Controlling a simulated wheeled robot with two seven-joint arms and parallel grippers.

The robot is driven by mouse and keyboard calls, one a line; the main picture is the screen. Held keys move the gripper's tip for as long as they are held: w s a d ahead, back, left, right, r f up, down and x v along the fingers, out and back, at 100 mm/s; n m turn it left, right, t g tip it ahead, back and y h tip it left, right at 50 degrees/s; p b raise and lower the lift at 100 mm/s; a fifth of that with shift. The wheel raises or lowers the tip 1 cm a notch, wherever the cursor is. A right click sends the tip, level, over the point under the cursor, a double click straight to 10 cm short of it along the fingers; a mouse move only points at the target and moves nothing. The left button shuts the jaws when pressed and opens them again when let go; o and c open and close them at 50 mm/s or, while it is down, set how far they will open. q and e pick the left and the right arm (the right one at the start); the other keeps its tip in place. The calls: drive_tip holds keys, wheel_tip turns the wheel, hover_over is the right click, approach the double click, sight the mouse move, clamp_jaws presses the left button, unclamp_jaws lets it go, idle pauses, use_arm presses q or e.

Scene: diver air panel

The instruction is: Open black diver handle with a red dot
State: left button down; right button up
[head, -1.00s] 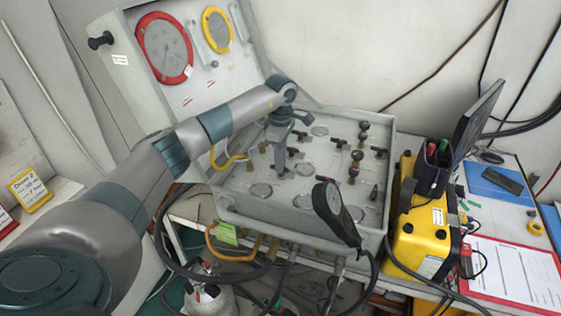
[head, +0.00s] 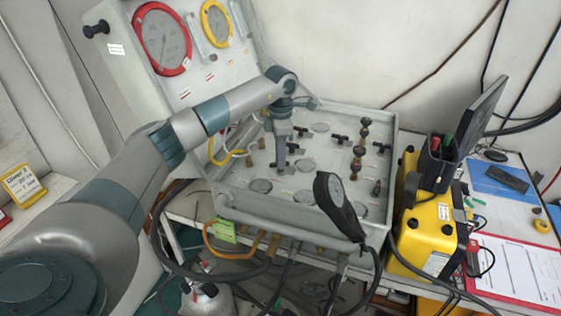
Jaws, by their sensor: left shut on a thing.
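The air panel (head: 233,207) is an open grey case with gauges and several black T-shaped handles on its flat deck. My left gripper (head: 282,166) reaches down from above onto the left-middle of this deck. It is shut on a small dark handle at deck level, mostly hidden by the fingers. I cannot make out a red dot there. Other black handles show at the back (head: 300,131), in the middle (head: 340,139) and at the right (head: 383,148). My right gripper is not in view.
The raised lid with a red-ringed gauge (head: 163,40) is behind my left arm. A yellow case (head: 424,235) stands close on the right. Hoses hang below the front.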

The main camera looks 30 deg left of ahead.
use_arm(q)
drive_tip(key=n+b, duration=0.2)
drive_tip(key=n, duration=0.3)
drive_tip(key=shift+n, duration=0.3)
drive_tip(key=n+b, duration=0.1)
drive_tip(key=n, duration=0.2)
drive_tip(key=shift+r+n+b, duration=0.1)
drive_tip(key=shift+n+b, duration=0.3)
drive_tip(key=shift+n, duration=1)
drive_tip(key=c, duration=1.8)
unclamp_jaws()
